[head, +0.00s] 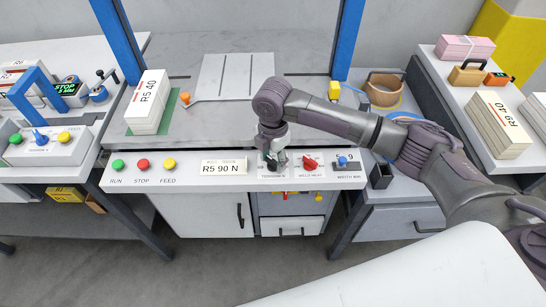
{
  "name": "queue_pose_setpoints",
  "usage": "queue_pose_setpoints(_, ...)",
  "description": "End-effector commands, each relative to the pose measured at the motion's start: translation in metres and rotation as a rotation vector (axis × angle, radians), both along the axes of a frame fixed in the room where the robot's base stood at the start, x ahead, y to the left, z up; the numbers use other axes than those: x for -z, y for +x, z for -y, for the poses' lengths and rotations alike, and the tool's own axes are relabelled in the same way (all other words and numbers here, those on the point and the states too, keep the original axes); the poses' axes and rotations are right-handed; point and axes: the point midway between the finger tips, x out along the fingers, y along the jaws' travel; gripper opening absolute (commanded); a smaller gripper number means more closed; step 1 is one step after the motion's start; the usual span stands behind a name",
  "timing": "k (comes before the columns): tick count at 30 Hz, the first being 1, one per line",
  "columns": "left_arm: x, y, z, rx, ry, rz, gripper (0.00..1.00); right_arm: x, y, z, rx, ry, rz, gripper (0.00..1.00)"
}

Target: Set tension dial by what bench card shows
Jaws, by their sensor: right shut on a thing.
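The bench card (224,168) on the front panel reads "R5 90 N", with a smaller line above it that I cannot read. My right gripper (274,164) points down at the tension dial, to the right of the card, and is shut on it. The "TENSION N" label (271,177) shows just below the gripper. The gripper covers most of the dial, so its pointer and setting cannot be read. My left gripper is not in view.
The red weld heat dial (310,163) and blue width dial (342,161) sit close right of my gripper. Green, red and yellow buttons (142,164) are at the panel's left. A paper stack marked R5 40 (148,104) stands behind. Blue posts (346,38) flank the bench.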

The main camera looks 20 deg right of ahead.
Motion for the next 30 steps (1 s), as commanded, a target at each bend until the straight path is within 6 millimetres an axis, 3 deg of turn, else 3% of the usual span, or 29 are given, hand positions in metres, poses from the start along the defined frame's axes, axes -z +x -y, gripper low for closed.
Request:
queue_pose_setpoints(8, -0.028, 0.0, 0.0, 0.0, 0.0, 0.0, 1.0, -0.006, 0.0, 0.0, 0.116, -0.001, -0.004, 0.15)
queue_pose_setpoints(21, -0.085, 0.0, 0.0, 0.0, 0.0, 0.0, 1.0, -0.006, -0.001, -0.001, 0.479, 0.0, -0.004, 0.15)
queue_pose_setpoints(30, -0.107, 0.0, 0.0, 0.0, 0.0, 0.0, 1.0, -0.003, 0.0, 0.0, 0.674, 0.0, -0.002, 0.15)
